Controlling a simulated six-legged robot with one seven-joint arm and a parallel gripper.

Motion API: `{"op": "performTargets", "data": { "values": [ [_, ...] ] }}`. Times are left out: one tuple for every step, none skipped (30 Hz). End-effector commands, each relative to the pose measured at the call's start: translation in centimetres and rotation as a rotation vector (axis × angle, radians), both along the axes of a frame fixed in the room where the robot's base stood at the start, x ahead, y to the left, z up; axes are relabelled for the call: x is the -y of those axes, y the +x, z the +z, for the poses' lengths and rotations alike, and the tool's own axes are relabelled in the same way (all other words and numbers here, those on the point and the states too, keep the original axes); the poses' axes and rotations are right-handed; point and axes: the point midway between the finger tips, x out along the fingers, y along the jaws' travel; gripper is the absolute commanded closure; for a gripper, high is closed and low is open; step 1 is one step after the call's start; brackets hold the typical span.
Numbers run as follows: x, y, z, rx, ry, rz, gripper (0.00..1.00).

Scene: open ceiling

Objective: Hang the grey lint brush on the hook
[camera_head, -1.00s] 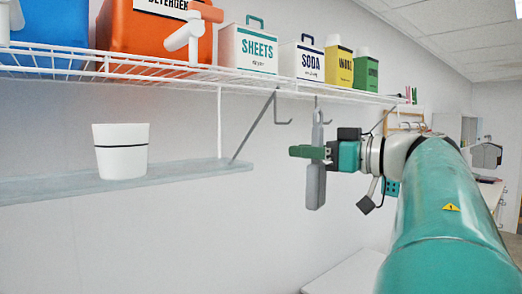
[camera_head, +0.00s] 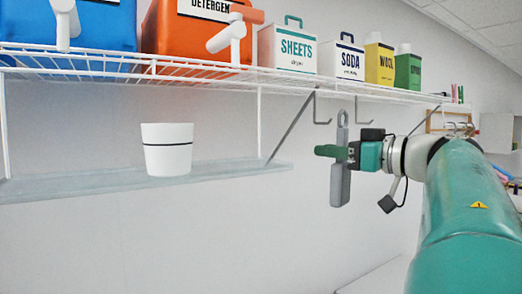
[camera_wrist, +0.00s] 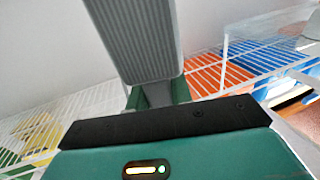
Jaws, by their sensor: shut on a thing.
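The grey lint brush (camera_head: 340,187) hangs upright in the head view, with a loop at its top end. My gripper (camera_head: 340,152) is shut on it around the middle, with green fingers. In the wrist view the brush's ribbed grey face (camera_wrist: 138,38) fills the upper middle, between the green fingers. Two grey hooks hang under the wire shelf: a left hook (camera_head: 322,123) and a right hook (camera_head: 370,136). The brush's loop appears between them in the picture. I cannot tell its depth from the hooks, and no contact shows.
The wire shelf (camera_head: 215,77) above holds a blue container, an orange detergent container (camera_head: 186,45) and several smaller boxes. A diagonal bracket (camera_head: 290,128) stands left of the hooks. A white pot (camera_head: 167,158) sits on the lower shelf (camera_head: 70,186). The wall below is clear.

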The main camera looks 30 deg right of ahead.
Motion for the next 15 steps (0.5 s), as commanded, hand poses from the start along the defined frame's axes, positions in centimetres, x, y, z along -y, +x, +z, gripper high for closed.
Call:
{"op": "performTargets", "data": {
  "values": [
    [0.0,0.3,0.0,0.000,0.000,0.000,1.00],
    [0.0,0.5,0.0,0.000,0.000,0.000,1.00],
    [0.0,0.7,-0.1,0.000,0.000,0.001,1.00],
    [0.0,0.9,-0.1,0.000,0.000,0.001,1.00],
    [0.0,1.0,-0.1,0.000,0.000,0.001,1.00],
    [0.0,1.3,-0.1,0.000,0.000,0.001,1.00],
    [0.0,1.4,-0.1,0.000,0.000,0.001,1.00],
    [0.0,1.6,-0.1,0.000,0.000,0.000,1.00],
    [0.0,1.8,-0.2,0.000,0.000,0.000,1.00],
    [0.0,1.9,-0.2,0.000,0.000,0.000,1.00],
    [0.0,2.1,-0.2,0.000,0.000,0.001,1.00],
    [-0.1,2.3,-0.2,0.000,0.000,0.001,1.00],
    [0.0,2.5,-0.2,0.000,0.000,0.001,1.00],
    [0.0,2.6,-0.2,0.000,0.000,0.000,1.00],
    [0.0,2.8,-0.2,0.000,0.000,0.000,1.00]
  ]
}}
